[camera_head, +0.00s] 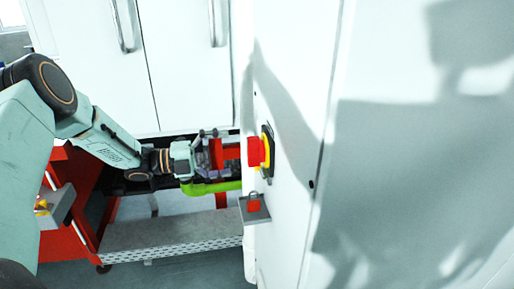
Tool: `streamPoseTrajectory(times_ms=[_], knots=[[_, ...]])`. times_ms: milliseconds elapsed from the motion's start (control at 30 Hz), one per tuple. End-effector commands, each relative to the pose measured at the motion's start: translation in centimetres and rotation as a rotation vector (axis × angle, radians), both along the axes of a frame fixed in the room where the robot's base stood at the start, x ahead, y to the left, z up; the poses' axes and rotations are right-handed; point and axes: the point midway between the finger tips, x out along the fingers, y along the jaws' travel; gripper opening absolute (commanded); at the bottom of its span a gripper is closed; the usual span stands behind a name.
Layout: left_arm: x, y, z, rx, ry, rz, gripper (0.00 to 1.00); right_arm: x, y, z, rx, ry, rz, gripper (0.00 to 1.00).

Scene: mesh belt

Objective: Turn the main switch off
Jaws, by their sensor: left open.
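The main switch (256,152) is a red knob on a yellow and black plate, on the side of the white cabinet (290,120). It is seen nearly edge-on, so the angle of its knob is hard to read. My left gripper (222,152) is open and points right at the switch from a short distance to its left, at about the same height. Red parts show around its fingers, and I cannot tell whether they all belong to the things behind. My right gripper is not in view.
A red padlock (254,204) sits on a small grey ledge (257,214) below the switch. A red cart (65,240) stands at the lower left. A green tube (212,187) runs below my gripper. White cabinet doors (185,60) stand behind.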

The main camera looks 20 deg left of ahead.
Motion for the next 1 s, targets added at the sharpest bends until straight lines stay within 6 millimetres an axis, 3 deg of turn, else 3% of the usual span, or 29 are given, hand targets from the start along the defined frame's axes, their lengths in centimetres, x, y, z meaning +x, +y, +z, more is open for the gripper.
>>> streamPoseTrajectory(times_ms=[433,833,1000], knots=[[3.6,-5.3,-0.1,0.000,0.001,-0.002,1.00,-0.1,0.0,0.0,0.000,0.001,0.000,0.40],[4.4,-5.8,0.0,-0.002,0.001,-0.002,0.99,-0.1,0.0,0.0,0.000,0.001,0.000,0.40],[4.4,-5.8,-0.1,-0.001,0.002,-0.002,0.85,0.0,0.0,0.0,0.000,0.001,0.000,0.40]])
